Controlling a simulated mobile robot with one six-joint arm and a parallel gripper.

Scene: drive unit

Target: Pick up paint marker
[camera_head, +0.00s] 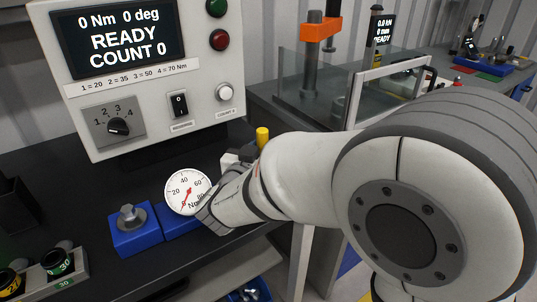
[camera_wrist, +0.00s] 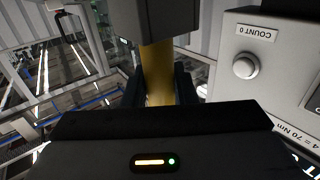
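The paint marker is a yellow cylinder (camera_wrist: 157,72) in the wrist view, running between the two dark fingers of my gripper (camera_wrist: 160,88). A finger lies close on each side of it; I cannot tell whether they press on it. One end of the marker meets a dark grey block (camera_wrist: 140,20); the other end is hidden behind the gripper body. In the head view only its yellow end (camera_head: 262,137) shows, above and behind my pale arm.
A control panel (camera_head: 150,70) with a screen and knob stands close by; its white button (camera_wrist: 245,66) shows in the wrist view. A round dial gauge (camera_head: 187,192) and blue block (camera_head: 135,232) are in front. An orange-collared press (camera_head: 318,30) stands behind.

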